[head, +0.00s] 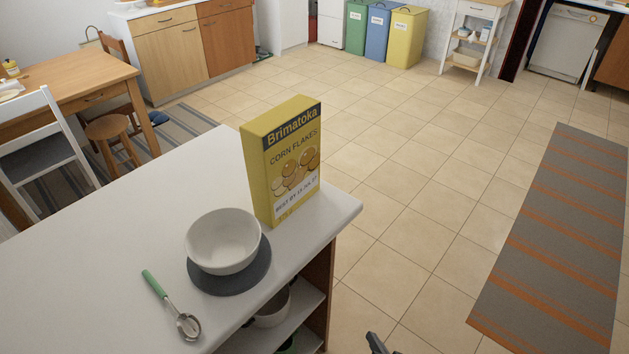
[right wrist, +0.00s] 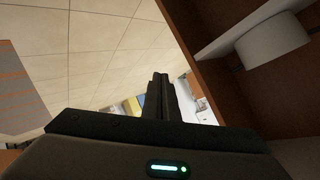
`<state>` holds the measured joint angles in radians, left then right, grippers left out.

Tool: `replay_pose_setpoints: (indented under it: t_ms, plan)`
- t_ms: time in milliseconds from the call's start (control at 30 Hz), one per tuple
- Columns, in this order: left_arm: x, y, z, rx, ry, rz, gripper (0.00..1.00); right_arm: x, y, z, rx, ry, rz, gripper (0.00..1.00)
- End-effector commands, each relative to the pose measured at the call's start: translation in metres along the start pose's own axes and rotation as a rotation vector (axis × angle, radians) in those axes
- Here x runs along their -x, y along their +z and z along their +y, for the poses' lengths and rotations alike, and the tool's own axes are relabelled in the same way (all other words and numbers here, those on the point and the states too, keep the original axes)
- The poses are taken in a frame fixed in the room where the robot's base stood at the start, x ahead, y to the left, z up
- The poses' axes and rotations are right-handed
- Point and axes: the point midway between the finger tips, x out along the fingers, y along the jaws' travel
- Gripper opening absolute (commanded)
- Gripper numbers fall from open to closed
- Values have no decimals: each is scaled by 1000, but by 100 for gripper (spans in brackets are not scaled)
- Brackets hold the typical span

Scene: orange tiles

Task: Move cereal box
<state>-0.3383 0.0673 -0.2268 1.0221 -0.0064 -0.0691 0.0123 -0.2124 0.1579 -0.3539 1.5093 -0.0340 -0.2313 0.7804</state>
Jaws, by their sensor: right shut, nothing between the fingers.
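The yellow cereal box (head: 282,160), labelled Brimatoka Corn Flakes, stands upright on the white counter (head: 110,240) near its far right corner. Nothing touches it but the counter. Only the tip of my right gripper (head: 377,343) shows at the bottom edge of the head view, below and right of the box and apart from it. In the right wrist view my right gripper's fingers (right wrist: 162,90) are together and empty, beside the wooden shelf unit. The cereal box is not clear in that view. My left gripper is not in view.
A white bowl (head: 222,240) sits on a dark round mat (head: 240,278) just left of the box. A green-handled spoon (head: 172,306) lies nearer. Open shelves (head: 290,330) under the counter hold a pot (head: 272,308). The tiled floor to the right is clear up to a striped rug (head: 560,235).

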Motion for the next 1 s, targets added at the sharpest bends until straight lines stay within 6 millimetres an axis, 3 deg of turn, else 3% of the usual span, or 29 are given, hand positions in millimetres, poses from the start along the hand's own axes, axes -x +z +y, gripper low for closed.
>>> replay_pose_setpoints:
  t_ms: [33, 200, 300, 400, 600, 1000]
  plan:
    - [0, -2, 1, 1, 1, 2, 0, 4, 38, 29, 69, 48, -48, 0]
    - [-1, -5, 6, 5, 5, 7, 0, 31, 144, 103, 314, 146, -196, 0]
    - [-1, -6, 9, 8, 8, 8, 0, 53, 192, 132, 424, 173, -274, 0]
    - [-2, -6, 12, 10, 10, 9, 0, 71, 226, 149, 502, 185, -332, 0]
    - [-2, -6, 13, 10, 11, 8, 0, 86, 252, 163, 565, 190, -378, 0]
    - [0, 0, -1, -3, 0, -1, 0, 86, 252, 163, 567, 190, -379, 0]
